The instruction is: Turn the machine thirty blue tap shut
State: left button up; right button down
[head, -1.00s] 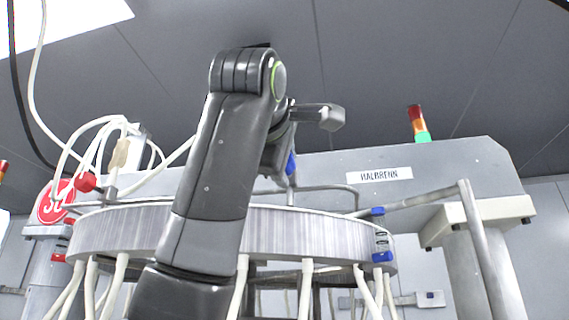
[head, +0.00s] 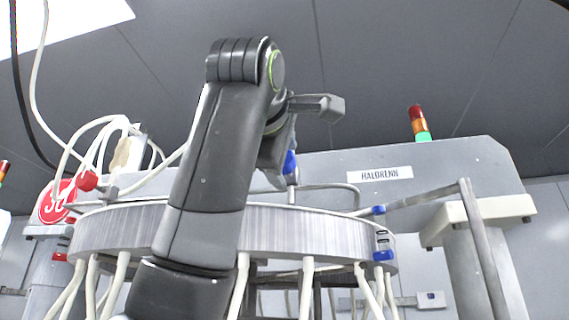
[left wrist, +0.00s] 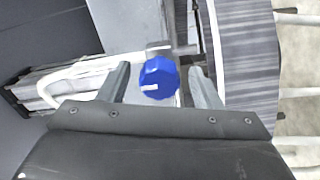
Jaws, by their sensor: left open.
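The blue tap (head: 290,162) stands above the ring-shaped metal rim, partly hidden by my left gripper in the head view. In the left wrist view the blue tap (left wrist: 158,78) is a faceted blue knob with a short white mark, mounted on a metal stem. My left gripper (left wrist: 159,70) is open, with one finger on each side of the knob and visible gaps on both sides. In the head view my left gripper (head: 276,168) is beside the tap, its fingers mostly hidden. My right gripper is not in view.
A red round sign (head: 57,201), partly hidden, marks the machine at the left. A red tap (head: 87,180) is near it. Other blue fittings (head: 383,255) sit at the metal rim's (head: 300,224) right end. White hoses and a grey pipe (head: 484,250) crowd the front.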

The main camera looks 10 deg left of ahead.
pick_arm(q)
jog(key=s+b, duration=0.4)
jog(key=s, duration=1.2)
jog(key=shift+s+b, duration=0.2)
jog(key=shift+b, duration=0.1)
